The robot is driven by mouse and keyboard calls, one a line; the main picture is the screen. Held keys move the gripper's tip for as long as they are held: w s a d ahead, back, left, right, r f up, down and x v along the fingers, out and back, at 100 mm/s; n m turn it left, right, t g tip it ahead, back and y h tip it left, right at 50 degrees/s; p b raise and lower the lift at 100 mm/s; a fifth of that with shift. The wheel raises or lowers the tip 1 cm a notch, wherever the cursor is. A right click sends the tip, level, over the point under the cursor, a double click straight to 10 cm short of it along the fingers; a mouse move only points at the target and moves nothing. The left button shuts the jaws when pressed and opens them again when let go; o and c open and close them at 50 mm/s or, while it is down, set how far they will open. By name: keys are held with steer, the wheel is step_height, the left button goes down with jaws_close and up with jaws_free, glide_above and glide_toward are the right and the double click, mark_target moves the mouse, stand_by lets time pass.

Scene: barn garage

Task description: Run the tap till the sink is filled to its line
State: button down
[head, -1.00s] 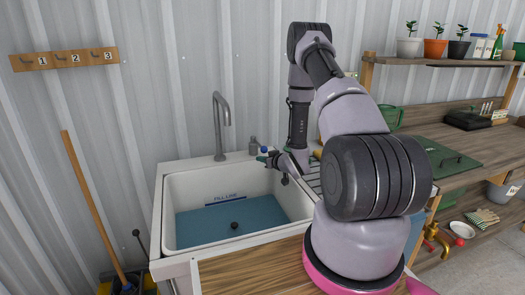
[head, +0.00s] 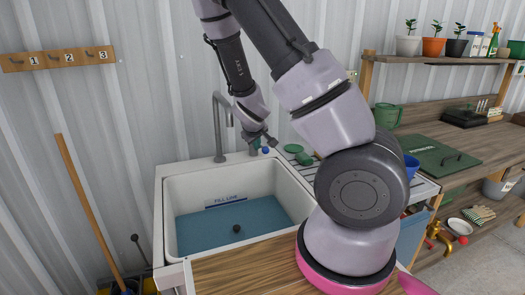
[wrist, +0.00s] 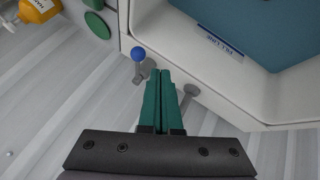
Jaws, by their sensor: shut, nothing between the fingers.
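The white sink (head: 170,206) holds blue water (head: 262,217). The water surface lies below the FILL LINE label (head: 226,201) on the back wall, with a bare white strip between in the wrist view. The grey tap (head: 217,130) rises behind the sink's rear rim. No stream shows under its spout. A small lever with a blue knob (wrist: 138,54) stands on the rear rim, right of the tap in the head view. My gripper (wrist: 160,72) is shut and empty. Its green fingertips are close beside the blue knob; I cannot tell whether they touch.
Green items (head: 293,148) lie on the drainboard right of the sink. A yellow bottle (wrist: 38,10) shows in the wrist view. The corrugated wall is close behind the tap. A wooden counter with a green board (head: 440,158) is at right, and a wooden pole (head: 88,210) leans at left.

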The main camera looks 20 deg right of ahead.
mark_target(266, 152)
steer(key=shift+w+d+f, duration=1.05)
steer(key=shift+w+f, duration=0.1)
steer(key=shift+w, duration=0.1)
steer(key=shift+w+d+f, duration=1)
steer(key=shift+w+f, duration=0.1)
steer(key=shift+w, duration=0.15)
steer(key=shift+w+d+f, duration=1.05)
steer(key=shift+w+f, duration=0.1)
steer(key=shift+w, duration=0.1)
steer(key=shift+d, duration=0.1)
steer(key=shift+w+d+n+t+y, duration=0.15)
steer(key=shift+w+d+n+y, duration=0.45)
steer(key=shift+d, duration=0.85)
steer(key=shift+w+d+n+t+y, duration=0.1)
steer(key=shift+w+d+n+y, duration=0.2)
steer(key=shift+d+n, duration=0.85)
steer(key=shift+w+d+n+t+y, duration=0.15)
steer(key=shift+w+d+n+y, duration=0.3)
steer(key=shift+d, duration=1.25)
steer(key=shift+s, duration=0.1)
